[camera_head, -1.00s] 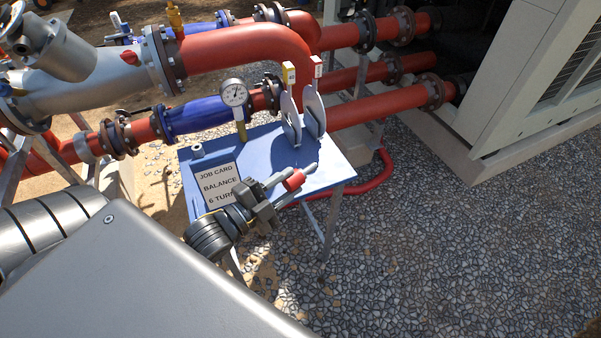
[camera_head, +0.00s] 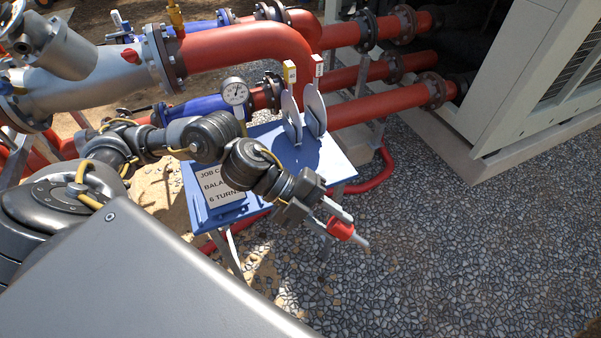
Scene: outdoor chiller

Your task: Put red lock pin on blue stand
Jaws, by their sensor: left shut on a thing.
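The red lock pin (camera_head: 342,231) has a red body and a grey tip that points down to the right. My left gripper (camera_head: 334,222) is shut on its red body. It holds the pin in front of the blue stand's near right edge, and in the picture the pin shows against the gravel. The blue stand (camera_head: 336,164) is a blue-topped table on grey legs. My left arm crosses in front of it and hides its middle and front edge. My right gripper is not in view.
Two grey discs with yellow and red tags (camera_head: 303,112) stand upright at the stand's back. A job card (camera_head: 218,184) leans at its left. A gauge (camera_head: 235,92) and red and blue pipes run behind. Open gravel (camera_head: 430,240) lies to the right.

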